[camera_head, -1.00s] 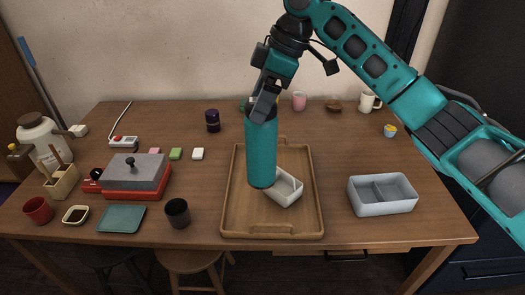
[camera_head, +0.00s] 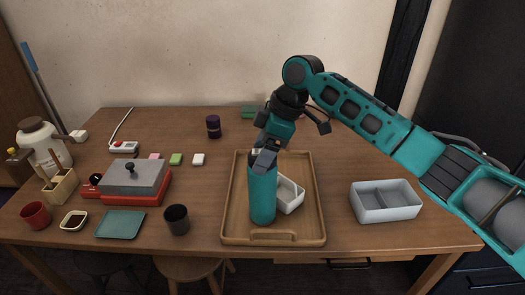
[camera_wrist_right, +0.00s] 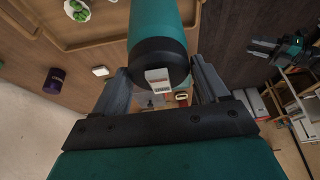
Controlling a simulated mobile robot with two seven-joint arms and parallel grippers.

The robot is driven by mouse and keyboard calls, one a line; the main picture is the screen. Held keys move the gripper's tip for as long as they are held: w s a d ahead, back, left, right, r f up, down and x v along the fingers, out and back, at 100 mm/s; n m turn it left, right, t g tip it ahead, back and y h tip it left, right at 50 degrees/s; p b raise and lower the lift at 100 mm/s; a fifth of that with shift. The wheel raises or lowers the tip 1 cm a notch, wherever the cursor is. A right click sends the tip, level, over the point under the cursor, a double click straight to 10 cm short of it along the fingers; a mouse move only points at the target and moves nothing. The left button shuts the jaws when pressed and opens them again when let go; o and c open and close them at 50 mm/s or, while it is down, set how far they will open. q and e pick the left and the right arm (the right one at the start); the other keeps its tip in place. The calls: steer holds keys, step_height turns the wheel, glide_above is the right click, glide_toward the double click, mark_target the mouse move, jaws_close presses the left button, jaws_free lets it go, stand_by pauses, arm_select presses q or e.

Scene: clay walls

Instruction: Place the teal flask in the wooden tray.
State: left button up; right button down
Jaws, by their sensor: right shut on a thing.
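The teal flask (camera_head: 262,195) is upright over the left-front part of the wooden tray (camera_head: 231,222) in the head view. Its base appears at or very near the tray floor; I cannot tell whether it touches. My right gripper (camera_head: 264,160) is shut on the top of the flask. In the right wrist view the flask (camera_wrist_right: 158,25) lies between the two fingers (camera_wrist_right: 165,85), with its dark end and a white label towards the camera.
A small white dish (camera_head: 291,194) sits in the tray right beside the flask. A grey divided box (camera_head: 385,202) stands right of the tray. A dark cup (camera_head: 176,219) and a red-based press (camera_head: 135,180) stand to the left.

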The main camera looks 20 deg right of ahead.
arm_select(q)
steer(key=shift+r, duration=0.1)
arm_select(e)
steer(key=shift+r, duration=0.1)
steer(key=shift+c, duration=2.4)
jaws_free()
steer(key=o, duration=0.5)
steer(key=shift+c, duration=0.2)
arm_select(q)
steer(key=shift+s+a, duration=0.1)
steer(key=shift+a, duration=0.05)
steer(key=shift+f, duration=0.25)
steer(key=shift+s+a+r+p, duration=0.25)
steer(key=shift+r+p, duration=0.15)
steer(key=shift+p, duration=0.25)
arm_select(e)
steer(key=v, duration=1.2)
arm_select(q)
steer(key=shift+d, duration=0.1)
